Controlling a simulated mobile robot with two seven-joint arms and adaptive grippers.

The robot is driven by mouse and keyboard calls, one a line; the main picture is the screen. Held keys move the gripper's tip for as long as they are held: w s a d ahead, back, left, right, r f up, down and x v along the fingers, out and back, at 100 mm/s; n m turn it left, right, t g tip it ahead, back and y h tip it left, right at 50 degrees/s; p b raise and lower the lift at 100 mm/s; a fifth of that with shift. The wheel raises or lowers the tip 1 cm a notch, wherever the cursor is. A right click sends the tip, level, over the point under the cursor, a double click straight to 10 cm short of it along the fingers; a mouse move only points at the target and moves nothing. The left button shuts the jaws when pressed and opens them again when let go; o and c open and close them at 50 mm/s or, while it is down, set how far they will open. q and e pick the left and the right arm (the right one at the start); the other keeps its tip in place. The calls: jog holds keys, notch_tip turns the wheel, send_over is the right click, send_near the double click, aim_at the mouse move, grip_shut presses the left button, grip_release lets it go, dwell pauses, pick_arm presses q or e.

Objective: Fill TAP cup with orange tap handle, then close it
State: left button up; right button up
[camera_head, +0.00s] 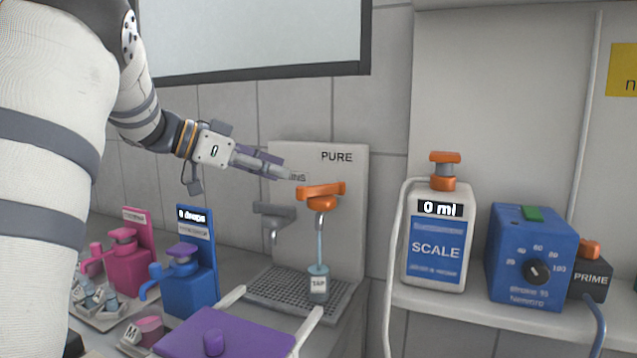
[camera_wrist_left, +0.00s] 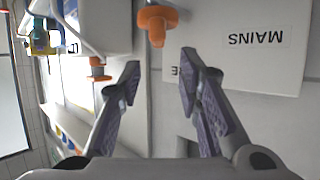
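The orange tap handle (camera_head: 320,191) sits on top of the tap in front of the PURE panel. A pale blue stream (camera_head: 320,246) runs from its spout down to the small TAP cup (camera_head: 318,287), which stands upright on the drip grate. The liquid level inside the cup cannot be read. My left gripper (camera_head: 288,172) is just left of the handle and slightly above it. In the left wrist view the gripper (camera_wrist_left: 158,76) is open and empty, with the orange handle (camera_wrist_left: 157,22) beyond its fingertips. My right gripper is not in view.
A grey tap (camera_head: 273,217) stands left of the orange one. A SCALE bottle (camera_head: 438,240) and a blue pump box (camera_head: 531,255) stand on the right-hand shelf. Blue (camera_head: 188,287) and pink (camera_head: 128,265) dispensers and a purple-topped tray (camera_head: 250,333) fill the front left.

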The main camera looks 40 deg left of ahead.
aim_at(321, 185)
pick_arm(q)
jog(key=x, duration=1.1)
jog(key=shift+s+d, duration=0.1)
jog(key=shift+d, duration=0.1)
jog(key=shift+f, duration=0.1)
grip_shut()
